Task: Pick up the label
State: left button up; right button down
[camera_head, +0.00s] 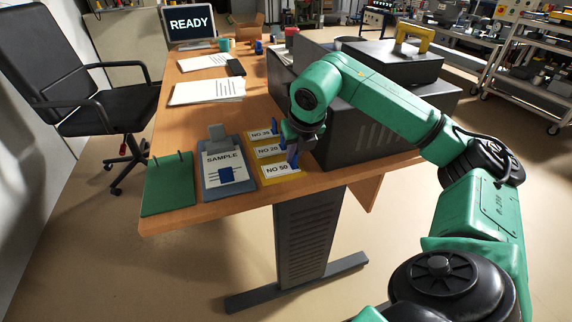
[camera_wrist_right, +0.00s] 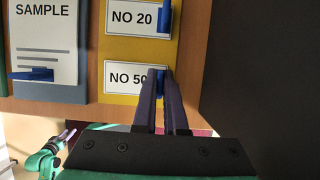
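Several labels stand in a column on a yellow holder (camera_head: 286,180) near the table's front edge, each with a blue tab. The nearest, the NO 50 label (camera_head: 276,170), also shows in the right wrist view (camera_wrist_right: 123,79). Above it is the NO 20 label (camera_wrist_right: 132,17). My right gripper (camera_wrist_right: 160,75) points down at the NO 50 label, with its fingers either side of that label's blue tab (camera_wrist_right: 160,83). I cannot tell whether they press on it. My left gripper (camera_wrist_right: 66,136) appears small at the lower left of the wrist view, away from the labels.
A blue clipboard (camera_head: 210,188) with a SAMPLE sheet lies left of the labels, beside a green board (camera_head: 167,186). A dark grey machine (camera_head: 352,140) stands close on the right. Papers and a READY monitor (camera_head: 190,25) are farther back.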

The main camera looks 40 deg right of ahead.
jog(key=shift+r, duration=0.2)
pick_arm(q)
jog(key=s+a+f+p, duration=0.1)
jog(key=s+p, duration=0.3)
jog(key=s, duration=0.2)
jog(key=s+a+f+p, duration=0.2)
jog(key=s+p, duration=0.3)
jog(key=s, duration=0.2)
jog(key=shift+m, duration=0.3)
notch_tip(320, 180, up, 5)
jog(key=p, duration=0.4)
pick_arm(e)
notch_tip(320, 180, up, 24)
jog(key=shift+f, duration=0.15)
jog(key=shift+f, duration=0.1)
